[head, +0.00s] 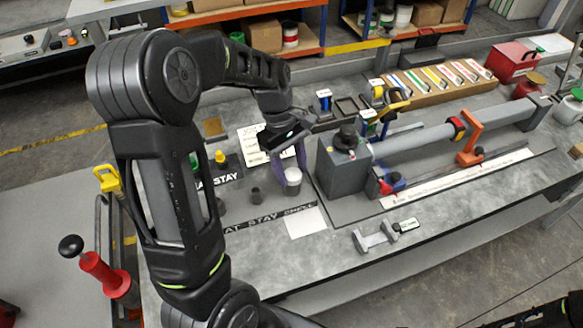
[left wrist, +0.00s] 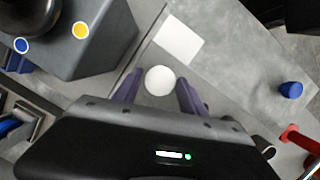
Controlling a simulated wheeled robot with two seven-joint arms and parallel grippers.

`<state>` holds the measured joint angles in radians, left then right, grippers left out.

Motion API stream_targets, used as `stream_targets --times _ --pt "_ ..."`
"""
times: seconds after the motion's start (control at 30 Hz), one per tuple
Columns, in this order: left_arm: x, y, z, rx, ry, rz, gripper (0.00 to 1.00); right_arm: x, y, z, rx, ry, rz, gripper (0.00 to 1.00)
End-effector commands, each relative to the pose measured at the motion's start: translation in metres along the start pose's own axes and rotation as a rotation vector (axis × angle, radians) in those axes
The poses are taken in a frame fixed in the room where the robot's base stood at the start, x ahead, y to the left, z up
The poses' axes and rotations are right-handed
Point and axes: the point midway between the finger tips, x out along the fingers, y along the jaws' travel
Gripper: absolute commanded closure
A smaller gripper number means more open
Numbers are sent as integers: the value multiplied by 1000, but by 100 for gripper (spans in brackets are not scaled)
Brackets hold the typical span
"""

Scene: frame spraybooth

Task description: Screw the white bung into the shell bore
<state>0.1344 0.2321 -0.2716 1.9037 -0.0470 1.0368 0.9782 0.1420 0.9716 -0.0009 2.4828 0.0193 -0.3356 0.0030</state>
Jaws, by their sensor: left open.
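The white bung (head: 293,176) stands upright on the grey bench, left of the grey block; its round white top (left wrist: 160,80) shows from above in the left wrist view. My left gripper (head: 287,167) points down at it with purple fingers. The fingers (left wrist: 158,90) are apart, one on each side of the bung; I cannot tell whether either touches it. A long grey tube (head: 420,140), which looks like the shell, lies in the fixture to the right. Its bore opening is not visible.
The grey block (head: 345,172) with a black knob stands close right of the gripper. Small dark cylinders (head: 255,195) stand to the left. A white sheet (head: 305,222) and a grey metal piece (head: 375,237) lie at the front. The bench between them is clear.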

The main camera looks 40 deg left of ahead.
Motion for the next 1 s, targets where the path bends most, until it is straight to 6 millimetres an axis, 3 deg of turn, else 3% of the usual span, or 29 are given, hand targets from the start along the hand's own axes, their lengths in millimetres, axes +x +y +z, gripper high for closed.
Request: stream_targets --times 0.3,0.53,1.0 --pt "0 -2 1 -349 -1 98 51 0 0 0 0 0 0 100" --pt "0 -2 0 -374 0 104 51 0 0 0 0 0 0 100" --pt "0 -2 0 -371 0 102 88 0 0 0 0 0 0 100"
